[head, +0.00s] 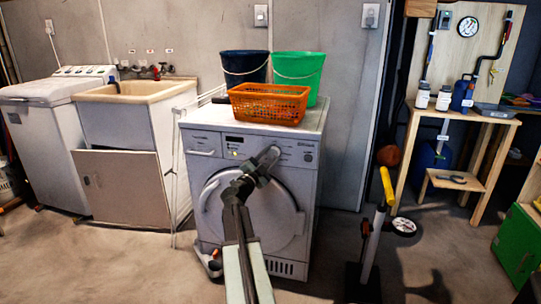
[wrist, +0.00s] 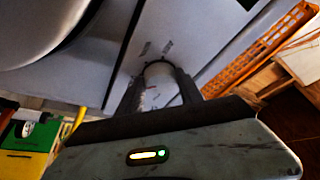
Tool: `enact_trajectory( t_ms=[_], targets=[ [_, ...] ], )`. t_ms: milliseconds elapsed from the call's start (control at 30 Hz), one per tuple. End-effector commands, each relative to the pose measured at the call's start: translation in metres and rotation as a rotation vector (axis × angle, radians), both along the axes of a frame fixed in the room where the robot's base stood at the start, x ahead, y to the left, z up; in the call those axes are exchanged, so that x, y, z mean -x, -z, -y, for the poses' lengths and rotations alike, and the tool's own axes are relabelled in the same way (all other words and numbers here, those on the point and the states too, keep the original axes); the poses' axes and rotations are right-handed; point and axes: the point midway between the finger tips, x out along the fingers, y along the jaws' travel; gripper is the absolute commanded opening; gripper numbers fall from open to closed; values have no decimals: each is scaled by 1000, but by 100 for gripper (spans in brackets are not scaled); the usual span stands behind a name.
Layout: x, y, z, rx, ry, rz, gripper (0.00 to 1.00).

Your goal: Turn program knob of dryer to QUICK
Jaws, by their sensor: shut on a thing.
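The white dryer (head: 205,165) stands in the middle of the head view, with a round door and a control panel along its top front. My gripper (head: 266,160) reaches the panel right of centre and hides the program knob there. In the wrist view, my gripper (wrist: 160,84) has one finger on each side of the pale round program knob (wrist: 158,92) and is shut on it. Small marks show on the panel beside the knob, too small to read. I cannot tell which program the knob points to.
An orange basket (head: 268,104), a dark blue bucket (head: 243,66) and a green bucket (head: 300,70) stand on the dryer. A sink cabinet (head: 125,185) is to the left. A yellow-handled tool (head: 386,186) stands close by on the right. A wooden workbench (head: 462,116) is further right.

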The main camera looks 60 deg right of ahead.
Motion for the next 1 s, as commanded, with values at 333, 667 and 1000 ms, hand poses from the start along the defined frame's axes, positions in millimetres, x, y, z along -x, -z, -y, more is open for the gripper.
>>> enact_trajectory(
  t_ms=[333, 667, 1000],
  targets=[
    [-2, -4, 0, -45, -1, 151, 3],
    [-2, -2, -1, -57, -1, 191, 3],
    [-2, -2, -1, -58, 0, 191, 57]
  ],
)
